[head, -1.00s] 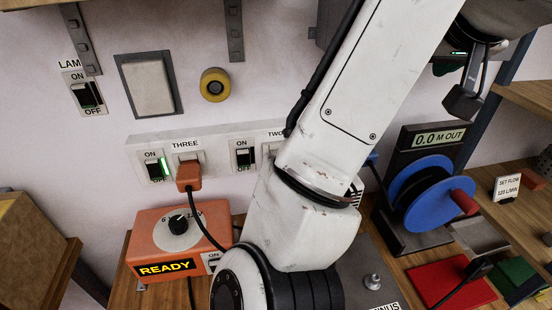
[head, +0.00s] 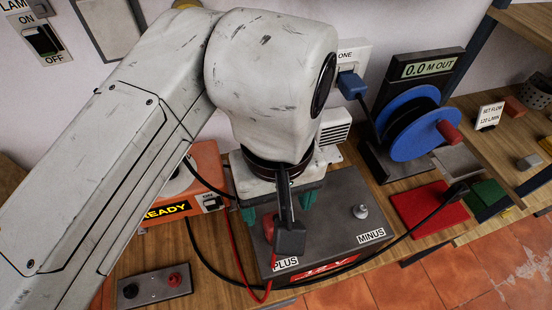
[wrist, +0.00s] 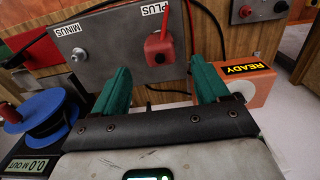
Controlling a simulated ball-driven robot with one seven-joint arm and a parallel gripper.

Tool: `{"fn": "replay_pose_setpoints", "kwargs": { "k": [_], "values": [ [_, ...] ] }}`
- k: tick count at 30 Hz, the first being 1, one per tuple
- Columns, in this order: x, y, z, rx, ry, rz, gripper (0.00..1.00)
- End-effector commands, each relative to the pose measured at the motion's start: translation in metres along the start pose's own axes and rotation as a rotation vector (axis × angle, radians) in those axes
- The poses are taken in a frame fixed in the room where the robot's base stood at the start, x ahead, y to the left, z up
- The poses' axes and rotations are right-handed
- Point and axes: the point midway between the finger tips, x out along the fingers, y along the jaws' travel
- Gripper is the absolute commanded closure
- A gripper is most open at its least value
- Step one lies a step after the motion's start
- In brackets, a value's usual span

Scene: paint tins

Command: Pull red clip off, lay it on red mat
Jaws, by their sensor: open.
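The red clip (wrist: 158,46) sits on the PLUS post of the grey battery (wrist: 115,50) in the wrist view, with a red lead running from it. In the head view the clip (head: 268,226) is partly hidden by my arm's end. My gripper (wrist: 162,72) is open, its two green fingers pointing at the battery, one to each side of the clip in the picture. No contact with the clip shows. In the head view my gripper (head: 279,206) is above the battery's PLUS side. The red mat (head: 425,208) lies flat to the right of the battery.
A black cable crosses the battery's front to a black clip (head: 456,191) at the red mat's right edge. The MINUS post (head: 360,211) is bare. A green mat (head: 488,196) and a blue reel (head: 412,125) stand near. The orange READY box (head: 200,170) is left.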

Motion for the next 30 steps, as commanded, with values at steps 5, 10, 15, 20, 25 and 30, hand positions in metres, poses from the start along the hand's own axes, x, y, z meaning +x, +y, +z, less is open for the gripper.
{"fn": "replay_pose_setpoints", "kwargs": {
  "k": [5, 10, 15, 20, 25, 30],
  "values": [
    [0.03, 0.0, 0.0, -0.001, -0.001, 0.0, 0.26],
    [0.059, 0.0, 0.0, -0.001, 0.0, 0.0, 0.26],
    [0.079, 0.0, -0.001, 0.0, 0.002, 0.0, 0.26],
    [0.088, 0.0, -0.001, 0.001, 0.003, 0.0, 0.26],
    [0.09, 0.0, -0.001, 0.001, 0.003, 0.0, 0.26],
    [0.09, 0.0, -0.001, 0.001, 0.003, 0.0, 0.29]
  ]
}}
